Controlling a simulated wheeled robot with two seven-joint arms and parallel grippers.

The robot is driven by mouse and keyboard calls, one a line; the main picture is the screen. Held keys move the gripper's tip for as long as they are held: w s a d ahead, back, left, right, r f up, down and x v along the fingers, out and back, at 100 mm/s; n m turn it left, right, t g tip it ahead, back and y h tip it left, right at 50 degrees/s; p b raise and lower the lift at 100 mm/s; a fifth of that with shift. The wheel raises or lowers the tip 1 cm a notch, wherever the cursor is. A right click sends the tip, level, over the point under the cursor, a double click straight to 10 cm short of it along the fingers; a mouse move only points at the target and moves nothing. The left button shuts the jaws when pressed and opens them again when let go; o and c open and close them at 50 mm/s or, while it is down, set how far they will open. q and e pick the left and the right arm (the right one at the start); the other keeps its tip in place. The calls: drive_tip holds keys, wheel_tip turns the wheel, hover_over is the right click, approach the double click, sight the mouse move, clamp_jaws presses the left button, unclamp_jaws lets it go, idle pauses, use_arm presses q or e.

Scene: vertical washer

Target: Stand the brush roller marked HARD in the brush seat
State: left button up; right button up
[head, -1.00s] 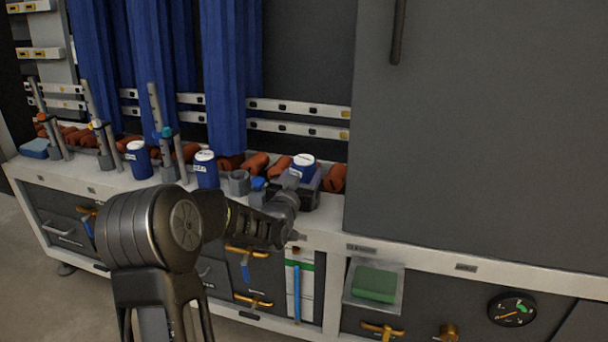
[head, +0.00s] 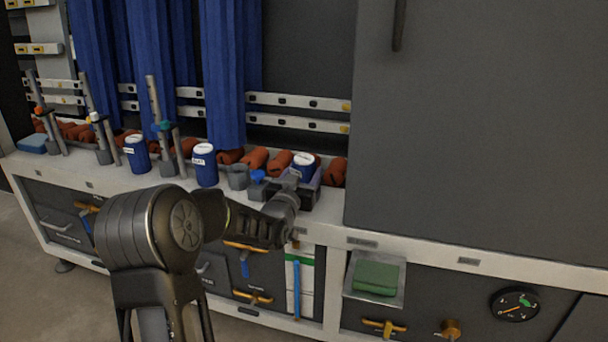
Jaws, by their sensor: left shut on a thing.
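My left gripper (head: 298,181) is shut on a blue roller with a white top (head: 303,159), at the right end of the counter's row. The roller looks about upright. My gripper hides its lower part, and its label cannot be read. A dark grey block (head: 314,196), seemingly the brush seat, is right at the roller's foot. I cannot tell whether the roller rests in it. Two similar blue rollers stand apart on the counter to the left, one nearer (head: 206,172) and one farther (head: 137,158); their labels are too small to read. My right gripper is out of view.
A grey cup (head: 238,178) and a small blue piece (head: 257,177) sit left of my gripper. Orange-red rolls (head: 255,159) lie along the back. Grey posts (head: 157,110) stand at left. A large dark panel (head: 470,120) closes off the right. A green block (head: 375,278) sits below.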

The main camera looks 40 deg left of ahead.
use_arm(q)
drive_tip(key=o, duration=1.6)
drive_tip(key=shift+f, duration=0.1)
drive_tip(key=shift+s, duration=0.1)
drive_tip(key=p+v, duration=0.1)
drive_tip(key=v, duration=0.6)
drive_tip(key=shift+s+d+p, duration=0.1)
drive_tip(key=shift+s+p, duration=0.2)
drive_tip(key=shift+p, duration=0.05)
drive_tip(key=shift+s, duration=0.1)
